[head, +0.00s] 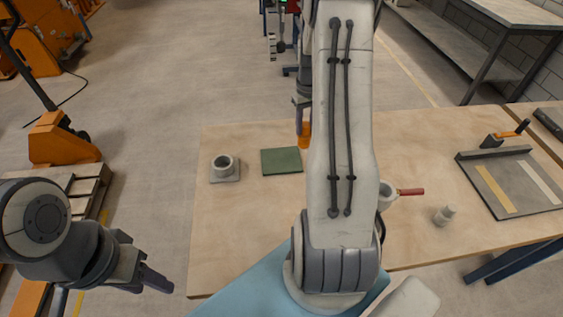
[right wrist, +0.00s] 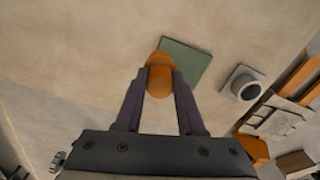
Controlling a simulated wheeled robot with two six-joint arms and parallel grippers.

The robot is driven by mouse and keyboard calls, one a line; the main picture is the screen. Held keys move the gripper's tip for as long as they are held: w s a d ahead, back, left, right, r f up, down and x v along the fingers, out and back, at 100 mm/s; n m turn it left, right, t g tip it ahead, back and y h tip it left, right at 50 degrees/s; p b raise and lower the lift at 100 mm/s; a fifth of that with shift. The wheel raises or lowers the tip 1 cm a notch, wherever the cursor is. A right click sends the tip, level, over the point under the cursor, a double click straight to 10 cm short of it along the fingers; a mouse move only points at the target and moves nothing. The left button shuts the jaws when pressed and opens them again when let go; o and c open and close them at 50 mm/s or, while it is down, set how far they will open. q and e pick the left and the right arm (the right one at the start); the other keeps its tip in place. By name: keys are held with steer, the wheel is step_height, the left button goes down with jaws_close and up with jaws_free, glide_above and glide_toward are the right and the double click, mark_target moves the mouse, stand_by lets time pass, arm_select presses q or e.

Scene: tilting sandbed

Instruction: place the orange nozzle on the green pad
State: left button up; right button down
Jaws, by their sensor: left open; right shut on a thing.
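The green pad (head: 281,161) lies flat on the wooden table, left of my right arm in the head view. It also shows in the right wrist view (right wrist: 188,62), beyond the fingertips. The orange nozzle (right wrist: 160,78) is between the fingers of my right gripper (right wrist: 160,85), which is shut on it. In the head view the nozzle (head: 304,135) shows partly beside my right arm, near the pad's right edge; I cannot tell its height above the table. My left gripper (head: 150,280) is open and empty, off the table's left side.
A grey cup-shaped piece on a square base (head: 225,168) stands left of the pad. Right of my arm are a cup with a red handle (head: 410,192), a small pale cylinder (head: 446,214) and a dark tray with strips (head: 512,182). The table's front left is clear.

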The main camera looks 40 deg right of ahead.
steer(key=s+d+r, duration=0.1)
steer(key=s+d, duration=0.1)
steer(key=d, duration=0.2)
steer(key=shift+m, duration=0.3)
steer(key=w+a+f+p, duration=0.1)
steer(key=w+a+f, duration=0.1)
steer(key=w+f, duration=0.1)
steer(key=w+a+f+p, duration=0.2)
steer(key=w+a+f, duration=0.1)
steer(key=w+a+f+p, duration=0.2)
steer(key=f, duration=0.2)
steer(key=shift+w+a+f, duration=0.1)
steer(key=shift+w+a, duration=0.3)
steer(key=shift+f, duration=0.25)
steer(key=shift+f, duration=0.1)
steer(key=shift+f, duration=0.1)
steer(key=c, duration=0.5)
jaws_free()
